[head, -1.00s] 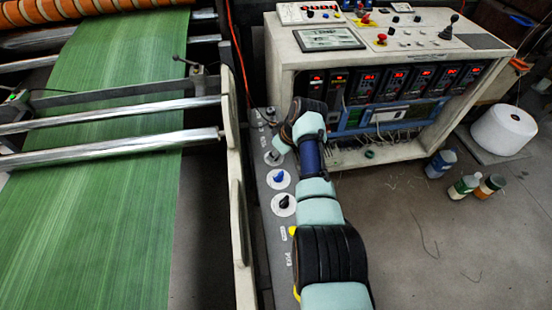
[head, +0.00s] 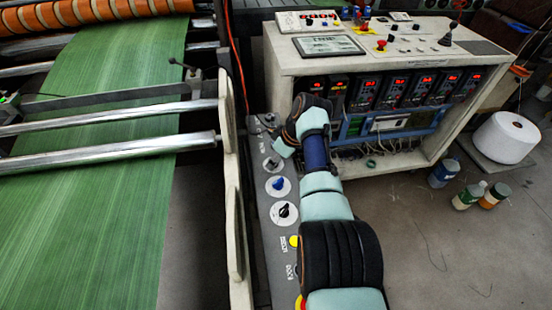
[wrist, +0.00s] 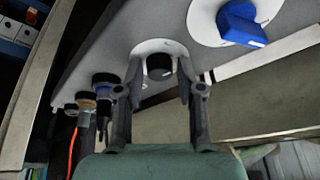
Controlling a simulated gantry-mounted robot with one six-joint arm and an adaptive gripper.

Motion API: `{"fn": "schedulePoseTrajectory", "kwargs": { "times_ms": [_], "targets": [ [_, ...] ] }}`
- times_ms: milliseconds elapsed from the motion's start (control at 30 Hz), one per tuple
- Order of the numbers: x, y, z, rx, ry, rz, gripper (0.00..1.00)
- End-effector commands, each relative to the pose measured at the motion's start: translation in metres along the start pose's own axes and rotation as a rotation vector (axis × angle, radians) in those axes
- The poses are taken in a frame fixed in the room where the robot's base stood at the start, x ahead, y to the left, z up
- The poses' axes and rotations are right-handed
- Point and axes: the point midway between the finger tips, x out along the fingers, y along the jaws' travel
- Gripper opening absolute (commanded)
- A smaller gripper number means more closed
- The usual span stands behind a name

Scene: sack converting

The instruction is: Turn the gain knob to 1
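A black knob (wrist: 159,67) on a white round dial stands between the fingertips of my gripper (wrist: 161,92) in the wrist view. The fingers are apart, with a gap visible on each side of the knob. A blue knob (wrist: 243,25) on a larger-looking white dial is to the right. In the head view the small knob (head: 271,163) by my gripper, the blue knob (head: 277,184) and another black knob (head: 284,210) line up on the grey panel. My gripper's fingers are mostly hidden there. I cannot read which label says gain or any scale number.
A yellow button (head: 294,241) and a red one sit lower on the panel. A machine side frame (head: 236,200) runs close along the panel's left. A control cabinet (head: 400,60) stands beyond my arm.

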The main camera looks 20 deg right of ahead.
Motion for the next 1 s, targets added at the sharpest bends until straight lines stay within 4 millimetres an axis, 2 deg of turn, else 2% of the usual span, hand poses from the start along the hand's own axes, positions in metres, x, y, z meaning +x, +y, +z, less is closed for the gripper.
{"fn": "schedulePoseTrajectory", "kwargs": {
  "times_ms": [333, 467, 567, 800, 1000],
  "targets": [
    [-0.001, 0.0, 0.0, 0.0, 0.001, 0.001, 0.53],
    [-0.011, 0.001, -0.001, -0.001, 0.003, 0.003, 0.53],
    [-0.027, 0.001, 0.0, 0.0, 0.003, 0.004, 0.53],
    [-0.089, 0.001, 0.0, 0.001, 0.002, 0.005, 0.53],
    [-0.116, 0.0, 0.0, 0.0, 0.0, 0.001, 0.53]
  ]
}}
